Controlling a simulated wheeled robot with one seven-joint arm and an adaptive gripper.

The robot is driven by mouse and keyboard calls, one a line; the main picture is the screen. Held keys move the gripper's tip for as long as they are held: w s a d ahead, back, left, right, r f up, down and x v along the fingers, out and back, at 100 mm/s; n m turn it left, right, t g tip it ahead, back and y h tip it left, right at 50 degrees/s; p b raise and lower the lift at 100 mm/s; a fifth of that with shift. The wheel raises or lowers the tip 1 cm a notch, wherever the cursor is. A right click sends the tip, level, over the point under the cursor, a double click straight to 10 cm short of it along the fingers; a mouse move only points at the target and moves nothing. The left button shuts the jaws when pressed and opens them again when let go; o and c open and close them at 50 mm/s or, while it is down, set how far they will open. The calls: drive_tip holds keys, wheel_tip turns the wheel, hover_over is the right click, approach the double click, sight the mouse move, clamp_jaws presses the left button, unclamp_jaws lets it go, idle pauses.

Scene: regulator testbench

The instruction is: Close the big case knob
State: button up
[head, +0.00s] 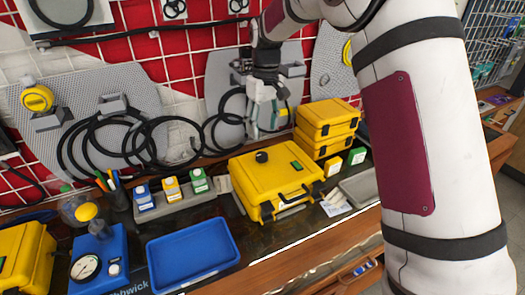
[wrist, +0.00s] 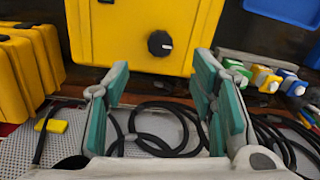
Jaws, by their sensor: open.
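The big yellow case (head: 275,178) lies shut on the bench in the head view. Its black round knob (head: 262,157) stands on the lid near the back left. In the wrist view the case (wrist: 110,35) is at the top, with the knob (wrist: 160,43) on its lid, showing a small white mark. My gripper (head: 268,115) hangs above and behind the case, near the wall panel. In the wrist view my gripper (wrist: 160,85) has its two green-padded fingers wide apart with nothing between them. The knob appears beyond the fingertips, apart from them.
Smaller yellow cases (head: 328,118) are stacked right of the big case. A blue tray (head: 193,255) and a rack of small coloured blocks (head: 172,203) stand to the left. Black cables (head: 110,140) hang on the wall panel behind. A blue gauge unit (head: 98,265) is at front left.

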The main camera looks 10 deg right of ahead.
sight(262, 155)
wheel_tip(262, 155, down, 9)
drive_tip(key=shift+s+a+f+p, duration=0.1)
drive_tip(key=shift+a+f+p, duration=0.1)
drive_tip(key=shift+p, duration=0.6)
drive_tip(key=c, duration=1.1)
